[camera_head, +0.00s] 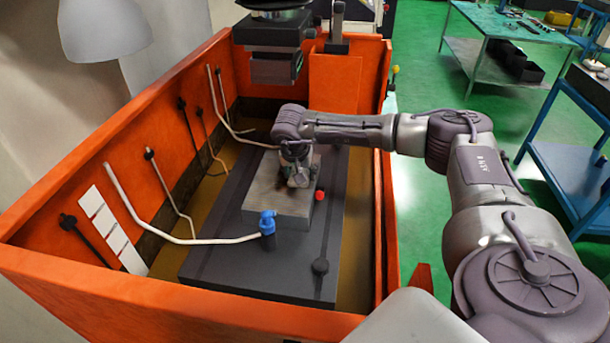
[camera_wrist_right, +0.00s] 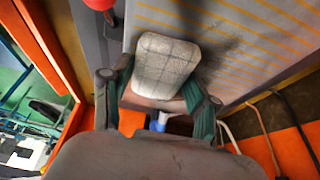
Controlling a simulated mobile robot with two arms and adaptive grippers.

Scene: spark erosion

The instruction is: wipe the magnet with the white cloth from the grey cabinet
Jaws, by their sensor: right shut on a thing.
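The magnet (camera_head: 262,203) is a grey metal block on the dark bed inside the orange tank. In the right wrist view the magnet (camera_wrist_right: 275,45) shows yellow stripes and a dark smudge beside the cloth. The white cloth (camera_wrist_right: 165,65) is a folded, rounded pad with grey marks. My right gripper (camera_head: 298,178) is over the magnet's far part; in its wrist view the gripper (camera_wrist_right: 158,98) is shut on the cloth. The cloth appears at or close above the magnet's surface; contact cannot be told. My left gripper and the grey cabinet are not identifiable in view.
Orange tank walls (camera_head: 150,305) surround the bed. A blue nozzle (camera_head: 267,222) with a pale hose and a red knob (camera_head: 320,194) stand near the magnet. A dark machine head (camera_head: 275,65) hangs behind. A green-topped table (camera_head: 500,25) and blue cart (camera_head: 560,170) stand right.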

